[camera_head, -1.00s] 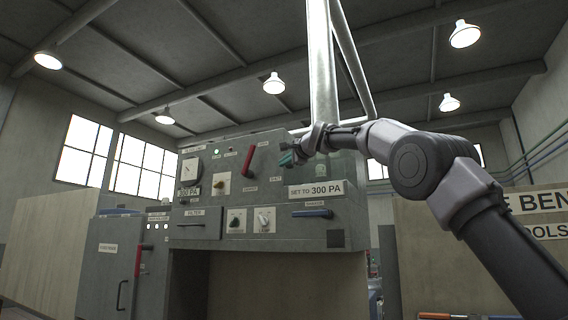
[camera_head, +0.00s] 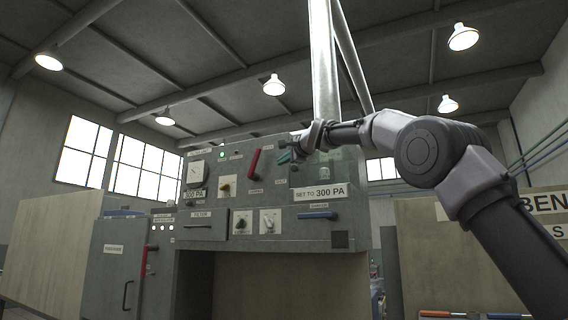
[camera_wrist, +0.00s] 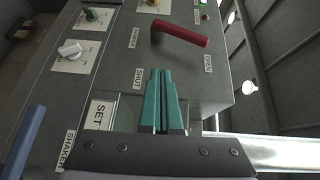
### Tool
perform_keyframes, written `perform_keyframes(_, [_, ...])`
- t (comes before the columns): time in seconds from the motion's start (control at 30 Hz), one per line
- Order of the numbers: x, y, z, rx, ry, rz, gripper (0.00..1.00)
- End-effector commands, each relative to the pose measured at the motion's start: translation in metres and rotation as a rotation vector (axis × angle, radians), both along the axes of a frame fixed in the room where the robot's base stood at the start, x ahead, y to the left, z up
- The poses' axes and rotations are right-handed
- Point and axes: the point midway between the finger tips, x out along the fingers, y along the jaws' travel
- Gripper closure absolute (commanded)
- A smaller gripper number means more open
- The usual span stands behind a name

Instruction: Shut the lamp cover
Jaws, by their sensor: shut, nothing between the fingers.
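My gripper (camera_head: 284,157) has teal fingers pressed together and empty. It is raised in front of the upper right part of the grey control panel (camera_head: 276,203), right of the red lever (camera_head: 254,163). In the wrist view the closed fingertips (camera_wrist: 162,76) point at the panel beside the SHUT label, and the red lever (camera_wrist: 181,33) is near them, with its free end toward OPEN. A pale see-through area (camera_head: 338,168) behind my gripper may be the lamp cover. My wrist partly hides it, and I cannot tell whether it is open.
A grey cabinet (camera_head: 112,265) stands at the left. A thick metal pipe (camera_head: 323,65) rises behind my gripper. A bench board (camera_head: 470,250) is at the right.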

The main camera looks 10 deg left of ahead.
Motion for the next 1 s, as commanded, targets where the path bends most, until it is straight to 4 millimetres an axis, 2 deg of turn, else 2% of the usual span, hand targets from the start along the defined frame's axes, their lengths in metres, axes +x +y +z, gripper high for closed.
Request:
perform_keyframes(0.3, [-0.045,0.016,0.004,0.0,-0.003,0.006,1.0])
perform_keyframes(0.5, [-0.068,0.023,0.005,0.001,-0.001,0.005,1.0])
perform_keyframes(0.9, [-0.076,0.025,0.005,0.001,-0.001,0.002,1.0])
perform_keyframes(1.0, [-0.074,0.016,0.003,-0.009,0.001,-0.006,1.0])
